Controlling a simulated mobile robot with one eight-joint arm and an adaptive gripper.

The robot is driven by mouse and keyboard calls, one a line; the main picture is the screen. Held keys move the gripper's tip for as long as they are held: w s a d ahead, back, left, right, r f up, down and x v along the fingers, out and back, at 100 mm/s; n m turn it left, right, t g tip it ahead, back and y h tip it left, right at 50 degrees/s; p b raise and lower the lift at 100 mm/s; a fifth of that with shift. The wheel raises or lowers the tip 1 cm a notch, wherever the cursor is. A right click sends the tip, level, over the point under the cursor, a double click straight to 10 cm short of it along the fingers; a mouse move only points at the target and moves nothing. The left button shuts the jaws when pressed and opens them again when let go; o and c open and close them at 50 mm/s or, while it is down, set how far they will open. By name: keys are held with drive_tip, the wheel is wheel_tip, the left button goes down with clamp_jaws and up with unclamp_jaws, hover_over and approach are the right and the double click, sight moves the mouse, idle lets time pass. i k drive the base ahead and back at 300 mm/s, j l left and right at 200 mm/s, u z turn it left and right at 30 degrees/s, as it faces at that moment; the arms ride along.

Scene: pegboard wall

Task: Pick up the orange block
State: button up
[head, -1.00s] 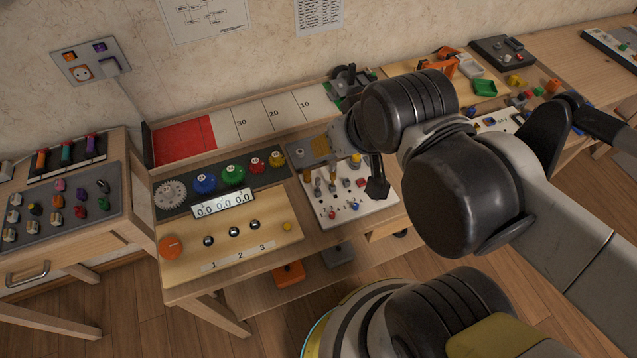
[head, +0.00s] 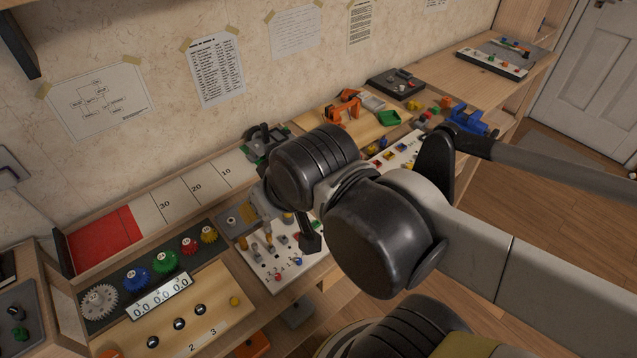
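A small orange block (head: 447,102) is at the back right of the bench, beside the blue vise, far from my gripper. It is small in the picture and its exact shape is hard to tell. My gripper (head: 282,238) points down over the white panel with small switches and pegs, left of the arm's dark joints. One dark finger shows clearly. The rest is partly hidden by the arm and blends with the panel's parts, so its opening is unclear. I see nothing held in it.
Coloured gears (head: 165,262) and a counter display (head: 160,296) are at the left. Small coloured pieces lie near the block.

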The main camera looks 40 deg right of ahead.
sight(446, 102)
drive_tip(key=z, duration=2)
